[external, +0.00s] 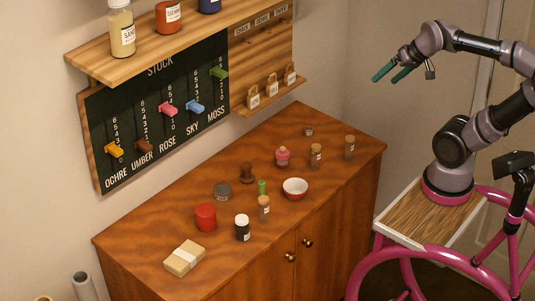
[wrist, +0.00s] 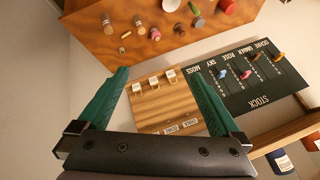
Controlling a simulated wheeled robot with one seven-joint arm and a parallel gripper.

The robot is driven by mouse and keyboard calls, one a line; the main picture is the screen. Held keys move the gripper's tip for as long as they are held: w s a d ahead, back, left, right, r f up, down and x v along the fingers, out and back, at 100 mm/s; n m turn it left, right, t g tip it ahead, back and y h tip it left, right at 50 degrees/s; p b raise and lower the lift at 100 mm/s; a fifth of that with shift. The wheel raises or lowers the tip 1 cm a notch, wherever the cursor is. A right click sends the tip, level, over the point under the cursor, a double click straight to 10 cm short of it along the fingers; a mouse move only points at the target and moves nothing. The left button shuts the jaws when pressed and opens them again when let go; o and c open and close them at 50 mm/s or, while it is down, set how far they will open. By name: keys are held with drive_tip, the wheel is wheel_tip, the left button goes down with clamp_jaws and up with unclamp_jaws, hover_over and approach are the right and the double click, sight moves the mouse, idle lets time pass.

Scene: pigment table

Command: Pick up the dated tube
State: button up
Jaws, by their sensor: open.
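Several small cork-topped glass tubes with pale labels stand upright on the wooden cabinet top (external: 150,240). One tube (external: 263,208) is near the middle front, and two more, a tube (external: 315,155) and another tube (external: 349,147), are toward the right end. The label writing is too small to read, so I cannot tell which is dated. My gripper (external: 385,76), with green fingers, is raised well above and right of the cabinet, open and empty. In the wrist view my gripper (wrist: 155,72) faces the wall boards; two tubes, one (wrist: 107,22) and another (wrist: 139,25), show at the top.
A white-and-red bowl (external: 295,188), pink jar (external: 282,156), red pot (external: 205,218), black jar (external: 242,228), green piece (external: 262,187) and paper bundle (external: 184,258) share the top. A shelf (external: 185,35), stock board (external: 155,115) and tag rack (external: 265,60) are on the wall behind.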

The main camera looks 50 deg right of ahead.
drive_tip(key=c, duration=0.4)
drive_tip(key=shift+o, duration=0.2)
drive_tip(key=shift+f, duration=0.1)
